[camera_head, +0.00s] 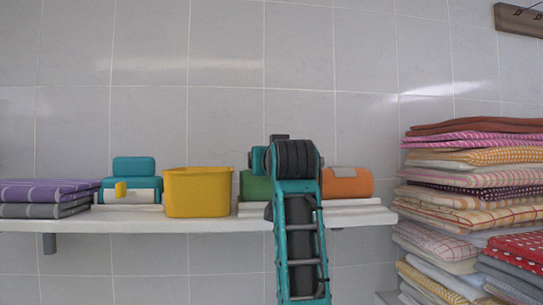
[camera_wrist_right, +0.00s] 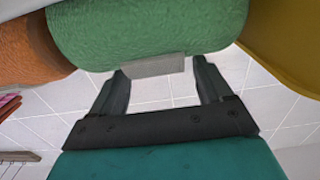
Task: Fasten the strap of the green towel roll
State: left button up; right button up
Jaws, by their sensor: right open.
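The green towel roll (camera_head: 255,187) lies on the white shelf in the head view, partly hidden behind my right arm. In the right wrist view the green roll (camera_wrist_right: 150,28) fills the upper middle. A pale grey strap end (camera_wrist_right: 152,66) sits on its near side. My right gripper (camera_wrist_right: 160,70) is open, with one finger on each side of the strap end and the tips close to the roll. Whether the fingers touch the roll I cannot tell. In the head view the right fingers are hidden behind my arm. My left gripper is not in view.
A yellow bin (camera_head: 197,193) stands left of the green roll, and an orange roll (camera_head: 345,184) with a grey patch lies right of it. Purple and grey towels (camera_head: 45,195) and teal items (camera_head: 133,167) are farther left. Tall towel stacks (camera_head: 470,190) rise at the right.

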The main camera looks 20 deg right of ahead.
jog(key=shift+x, duration=1.2)
jog(key=shift+c, duration=0.3)
jog(key=c, duration=1)
jog(key=shift+w+f+g, duration=0.2)
jog(key=shift+f+g, duration=0.05)
jog(key=shift+g, duration=0.45)
jog(key=o, duration=1.1)
jog(key=shift+c, duration=0.2)
